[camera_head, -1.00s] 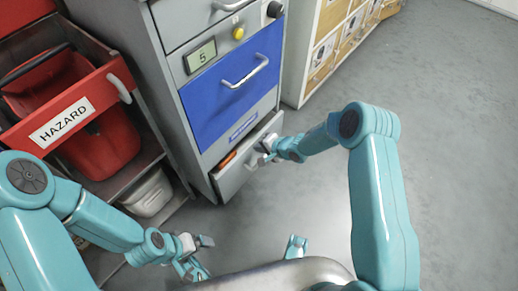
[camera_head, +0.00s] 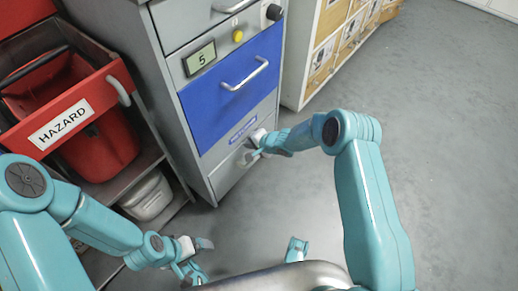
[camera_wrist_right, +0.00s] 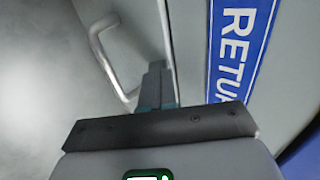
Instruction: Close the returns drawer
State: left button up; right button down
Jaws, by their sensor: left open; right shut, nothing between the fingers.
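The returns drawer (camera_head: 228,174) is the grey lowest front of the cabinet, under a blue label strip. It looks flush with the cabinet, with no gap showing at its top. My right gripper (camera_head: 252,154) is shut and empty, with its fingertips at the drawer front. In the right wrist view the shut fingers (camera_wrist_right: 157,84) are beside the drawer's metal handle (camera_wrist_right: 104,58) and the blue label (camera_wrist_right: 240,45); whether they touch the front I cannot tell. My left gripper (camera_head: 200,258) is open and empty, low at the left, away from the drawer.
The cabinet's blue drawer (camera_head: 235,95) and a panel with a display reading 5 (camera_head: 199,58) are above. The grey floor (camera_head: 440,150) at the right is clear.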

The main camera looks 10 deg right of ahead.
jog(key=shift+w+a+r, duration=0.2)
jog(key=shift+w, duration=0.05)
